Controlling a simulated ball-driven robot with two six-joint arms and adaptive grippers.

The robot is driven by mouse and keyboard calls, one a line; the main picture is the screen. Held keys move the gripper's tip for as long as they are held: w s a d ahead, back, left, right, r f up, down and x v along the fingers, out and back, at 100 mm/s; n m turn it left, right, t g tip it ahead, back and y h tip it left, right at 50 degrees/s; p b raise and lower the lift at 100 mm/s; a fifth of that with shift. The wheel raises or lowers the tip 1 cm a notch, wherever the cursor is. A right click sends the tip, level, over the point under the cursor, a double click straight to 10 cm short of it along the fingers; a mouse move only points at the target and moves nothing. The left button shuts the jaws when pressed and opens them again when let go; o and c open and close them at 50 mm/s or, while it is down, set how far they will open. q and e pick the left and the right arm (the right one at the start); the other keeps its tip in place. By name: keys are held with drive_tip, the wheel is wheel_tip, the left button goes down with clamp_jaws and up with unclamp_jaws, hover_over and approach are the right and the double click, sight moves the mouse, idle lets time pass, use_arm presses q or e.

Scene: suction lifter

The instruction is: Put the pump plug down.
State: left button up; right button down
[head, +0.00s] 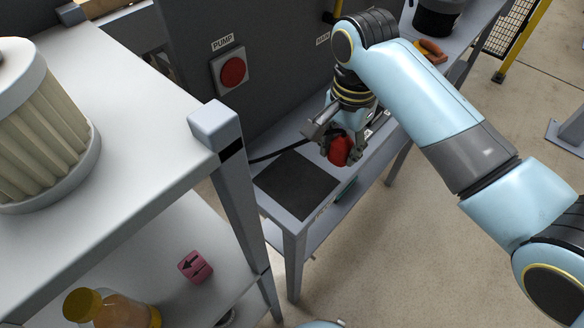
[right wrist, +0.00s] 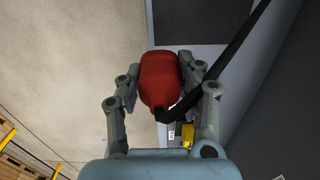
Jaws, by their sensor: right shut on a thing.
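The pump plug (head: 340,151) is red, with a black cable running from it to the left toward the panel. My right gripper (head: 338,146) is shut on it, above the narrow grey shelf bench. In the right wrist view the plug (right wrist: 158,80) sits between the two fingers of the gripper (right wrist: 158,85), and the black cable leaves it toward the upper right. A dark square mat (head: 298,185) lies on the bench, left of and nearer than the plug. Whether the plug touches the bench is hard to tell. My left gripper is not in view.
A grey panel carries a red button (head: 233,72) labelled PUMP. A white table (head: 130,110) with a large pleated filter (head: 40,130) stands at left. A pink block (head: 195,266) and a yellow-capped bottle (head: 110,308) are on its lower shelf. An orange-handled tool (head: 432,52) lies farther back.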

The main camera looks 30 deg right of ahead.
hover_over(295, 182)
drive_tip(key=s+d, duration=0.1)
drive_tip(key=d, duration=0.1)
drive_tip(key=f, duration=0.3)
drive_tip(key=shift+a+f, duration=0.25)
drive_tip(key=shift+f, duration=0.1)
drive_tip(key=shift+w+a+f, duration=0.5)
drive_tip(key=shift+a+f, duration=0.2)
drive_tip(key=shift+f, duration=0.15)
wheel_tip(295, 182, down, 3)
drive_tip(key=shift+f, duration=0.2)
drive_tip(key=c, duration=0.9)
unclamp_jaws()
drive_tip(key=shift+f, duration=0.1)
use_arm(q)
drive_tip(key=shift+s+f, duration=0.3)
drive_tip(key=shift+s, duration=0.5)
use_arm(e)
drive_tip(key=shift+o, duration=0.2)
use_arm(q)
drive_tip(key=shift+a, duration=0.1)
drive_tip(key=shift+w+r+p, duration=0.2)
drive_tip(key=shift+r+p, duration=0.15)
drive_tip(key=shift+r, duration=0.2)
use_arm(e)
wheel_tip(295, 182, up, 12)
